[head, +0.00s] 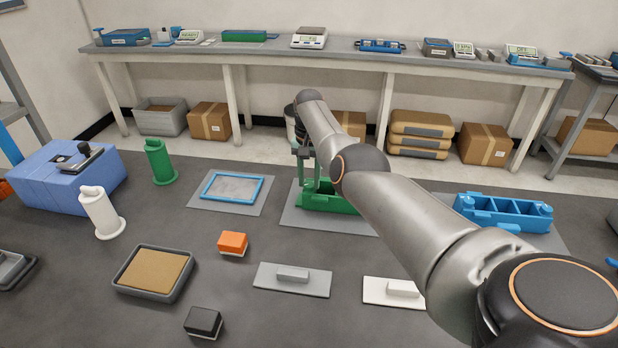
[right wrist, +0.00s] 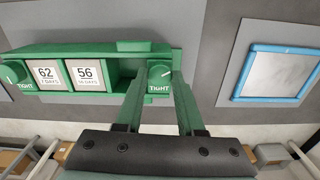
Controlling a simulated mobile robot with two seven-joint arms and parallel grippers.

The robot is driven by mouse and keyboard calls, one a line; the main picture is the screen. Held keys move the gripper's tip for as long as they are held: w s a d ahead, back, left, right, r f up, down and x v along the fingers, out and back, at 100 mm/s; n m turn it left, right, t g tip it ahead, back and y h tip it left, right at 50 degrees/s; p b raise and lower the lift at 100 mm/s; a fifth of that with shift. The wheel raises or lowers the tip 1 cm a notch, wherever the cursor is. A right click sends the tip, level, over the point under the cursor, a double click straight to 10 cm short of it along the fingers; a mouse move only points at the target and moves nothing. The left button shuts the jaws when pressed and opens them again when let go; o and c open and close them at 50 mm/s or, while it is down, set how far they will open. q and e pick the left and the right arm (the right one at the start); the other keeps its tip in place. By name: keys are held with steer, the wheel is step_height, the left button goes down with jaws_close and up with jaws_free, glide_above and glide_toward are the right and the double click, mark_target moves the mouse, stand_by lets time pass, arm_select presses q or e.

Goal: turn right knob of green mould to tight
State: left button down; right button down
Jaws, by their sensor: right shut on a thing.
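The green mould (head: 343,201) lies on a grey mat in the head view, partly hidden by my right arm. In the right wrist view the green mould (right wrist: 90,48) has a knob at each end and two compartments showing the numbers 62 and 56. My right gripper (right wrist: 160,76) has one finger on each side of the right knob (right wrist: 161,72) and is shut on it. The knob's white mark slants toward the upper right, with the word TIGHT just below. The left knob (right wrist: 14,74) is free. In the head view my right gripper (head: 309,185) reaches down to the mould's left end. My left gripper is out of view.
A blue-framed tray (head: 231,175) lies left of the mould, and a blue mould (head: 505,211) stands to its right. A green cylinder (head: 160,163) and a white cylinder (head: 100,214) stand farther left.

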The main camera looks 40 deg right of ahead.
mark_target(310, 184)
steer(key=m, duration=0.5)
steer(key=shift+d+m, duration=0.1)
steer(key=shift+m, duration=0.2)
steer(key=m, duration=0.6)
steer(key=shift+p, duration=0.35)
steer(key=m, duration=0.6)
steer(key=shift+m, duration=0.3)
steer(key=m, duration=0.5)
steer(key=shift+m, duration=0.3)
steer(key=shift+s, duration=0.1)
steer(key=c, duration=0.5)
jaws_free()
step_height(310, 184, up, 13)
steer(key=shift+f+p, duration=0.2)
steer(key=shift+p, duration=0.2)
